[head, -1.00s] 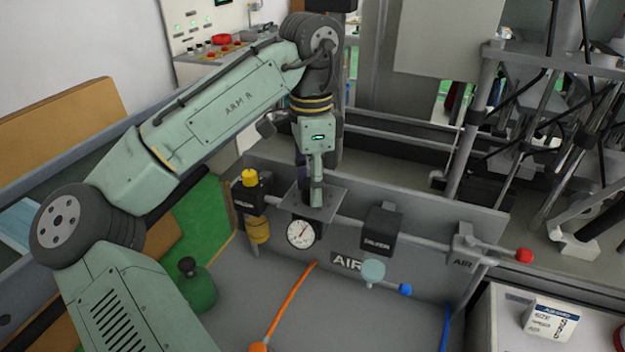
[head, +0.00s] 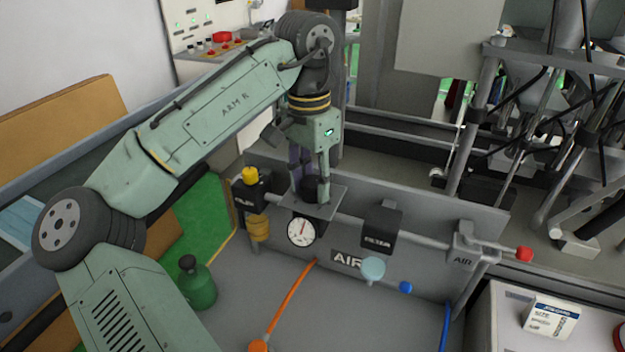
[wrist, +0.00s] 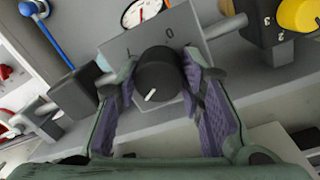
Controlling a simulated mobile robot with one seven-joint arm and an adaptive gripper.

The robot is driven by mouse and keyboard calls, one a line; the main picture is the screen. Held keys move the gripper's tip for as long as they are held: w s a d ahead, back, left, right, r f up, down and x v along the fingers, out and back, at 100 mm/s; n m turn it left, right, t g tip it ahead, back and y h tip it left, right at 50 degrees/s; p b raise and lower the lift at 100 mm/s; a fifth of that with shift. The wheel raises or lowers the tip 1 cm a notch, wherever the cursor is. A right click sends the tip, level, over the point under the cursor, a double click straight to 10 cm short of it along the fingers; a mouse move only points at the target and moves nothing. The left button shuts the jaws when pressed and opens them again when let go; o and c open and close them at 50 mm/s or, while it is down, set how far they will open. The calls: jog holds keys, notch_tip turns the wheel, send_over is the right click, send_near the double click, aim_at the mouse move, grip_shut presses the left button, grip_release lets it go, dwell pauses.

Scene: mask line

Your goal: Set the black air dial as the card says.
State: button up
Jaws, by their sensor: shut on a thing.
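The black air dial (wrist: 158,75) is a round knob on a grey plate (wrist: 118,48) with white marks; it also shows in the head view (head: 311,188). Its white pointer line lies toward the lower left of the knob in the wrist view. My gripper (wrist: 162,85) is shut on the dial, a purple-padded finger on each side. In the head view my gripper (head: 312,192) comes down onto the dial from above. A white round gauge (head: 301,231) with a needle sits below the plate. I see no card with a readable setting.
A yellow knob (head: 250,175) stands left of the dial and a black filter block (head: 382,229) right of it, on the same pipe. A red-tipped lever (head: 524,254) is further right. A white box (head: 550,318) with small, unclear print sits on the bench at right.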

aim_at(310, 179)
jog(key=o, duration=1.2)
jog(key=r, duration=1.2)
jog(key=shift+w+a, duration=0.2)
